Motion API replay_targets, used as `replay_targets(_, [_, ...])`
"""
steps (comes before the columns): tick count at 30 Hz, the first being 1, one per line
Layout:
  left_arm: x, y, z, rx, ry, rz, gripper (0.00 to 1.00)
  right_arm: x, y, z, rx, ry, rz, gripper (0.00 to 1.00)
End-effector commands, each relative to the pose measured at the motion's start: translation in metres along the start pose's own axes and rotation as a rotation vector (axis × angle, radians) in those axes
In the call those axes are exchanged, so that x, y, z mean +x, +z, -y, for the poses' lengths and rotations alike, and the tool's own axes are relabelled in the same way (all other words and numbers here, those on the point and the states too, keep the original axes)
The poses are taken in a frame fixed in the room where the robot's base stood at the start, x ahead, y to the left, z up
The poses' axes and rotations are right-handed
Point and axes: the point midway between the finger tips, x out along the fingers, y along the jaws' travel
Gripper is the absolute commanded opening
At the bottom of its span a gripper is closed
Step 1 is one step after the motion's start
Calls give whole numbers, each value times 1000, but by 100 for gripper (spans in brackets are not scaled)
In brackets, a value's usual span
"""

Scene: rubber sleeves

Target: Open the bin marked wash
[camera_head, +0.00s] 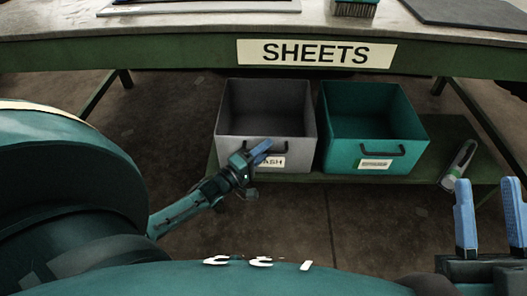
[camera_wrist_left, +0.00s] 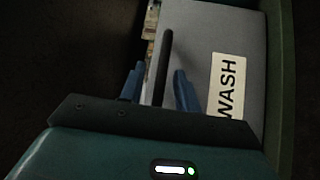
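The grey bin (camera_head: 237,150) with the "WASH" label (camera_head: 276,162) stands on the low shelf under the table, its top open and its inside dark. In the head view my left gripper (camera_head: 261,150) is at its front and covers the handle and part of the label. In the left wrist view the label (camera_wrist_left: 228,88) is fully readable. The dark bar handle (camera_wrist_left: 165,60) runs between the fingers of my left gripper (camera_wrist_left: 159,70), which are apart with gaps beside the bar. My right gripper (camera_head: 488,185) is open and empty at the lower right, away from the bins.
A teal open-topped bin (camera_head: 340,150) with a handle and a small unreadable label stands just right of the grey one. A grey-green bottle-like item (camera_head: 459,163) lies on the shelf's right end. Floor in front is clear.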

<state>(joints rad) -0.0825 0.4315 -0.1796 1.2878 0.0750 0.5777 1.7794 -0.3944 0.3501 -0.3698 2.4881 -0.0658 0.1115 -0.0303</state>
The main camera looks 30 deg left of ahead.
Motion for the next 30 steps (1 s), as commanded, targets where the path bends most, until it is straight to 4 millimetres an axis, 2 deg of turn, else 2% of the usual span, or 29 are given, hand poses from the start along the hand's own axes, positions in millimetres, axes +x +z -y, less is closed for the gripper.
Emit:
replay_targets(3, [0,0,0,0,0,0,33,0,0,0,0,0,0,36])
replay_targets(15, [0,0,0,0,0,0,0,0,0,0,1,0,1,36])
replay_targets(30, [-2,1,-1,-1,-1,0,0,1,-1,0,1,0,2,36])
